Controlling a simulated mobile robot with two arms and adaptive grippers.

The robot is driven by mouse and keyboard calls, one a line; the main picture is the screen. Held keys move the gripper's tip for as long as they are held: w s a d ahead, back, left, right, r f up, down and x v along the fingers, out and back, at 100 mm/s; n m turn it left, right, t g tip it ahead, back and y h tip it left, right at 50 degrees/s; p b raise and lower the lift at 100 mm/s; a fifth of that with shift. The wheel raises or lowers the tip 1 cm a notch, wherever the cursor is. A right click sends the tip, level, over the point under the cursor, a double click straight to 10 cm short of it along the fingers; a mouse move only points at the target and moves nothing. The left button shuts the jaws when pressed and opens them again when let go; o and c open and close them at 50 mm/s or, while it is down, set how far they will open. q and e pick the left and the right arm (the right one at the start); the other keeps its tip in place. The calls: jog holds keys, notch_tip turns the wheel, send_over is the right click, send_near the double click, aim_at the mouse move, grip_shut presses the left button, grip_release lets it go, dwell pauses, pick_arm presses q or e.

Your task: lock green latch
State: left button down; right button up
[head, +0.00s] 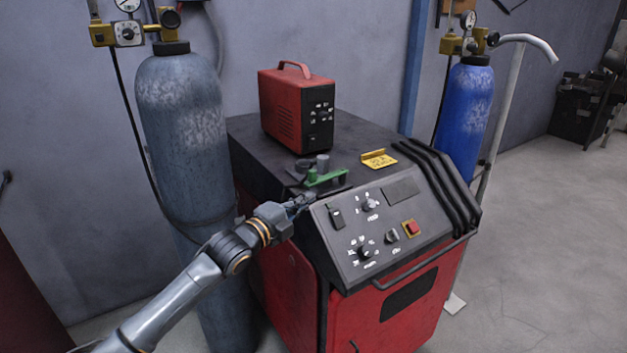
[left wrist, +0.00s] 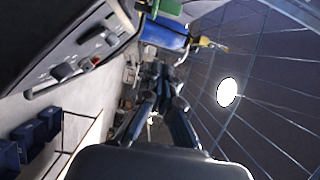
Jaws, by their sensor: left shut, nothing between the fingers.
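The green latch (head: 326,178) is a small bar on top of the red and black machine, near the top left corner of its control panel. Grey round parts stand beside and behind it. My left gripper (head: 307,197) is at the machine's top left edge, just in front of and a little left of the latch. Its fingers are shut and empty; I cannot tell whether they touch the latch. In the left wrist view the fingers (left wrist: 162,75) point up the picture, and a green part (left wrist: 168,7), likely the latch, shows at the top edge. My right gripper is not in view.
The machine's sloped panel (head: 376,230) has knobs and a red button. A grey cylinder (head: 182,135) stands close behind my left arm; a blue cylinder (head: 465,120) stands at right.

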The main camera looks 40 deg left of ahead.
pick_arm(q)
jog(key=shift+w+a+p, duration=0.5)
jog(key=shift+w+a, duration=0.1)
jog(key=shift+w, duration=0.75)
jog(key=shift+w+a+p, duration=0.55)
jog(key=shift+w+a, duration=0.05)
jog(key=shift+w, duration=0.8)
jog(key=shift+w+a+p, duration=0.5)
jog(key=shift+w+a, duration=0.1)
jog(key=shift+w, duration=0.75)
jog(key=shift+d, duration=0.1)
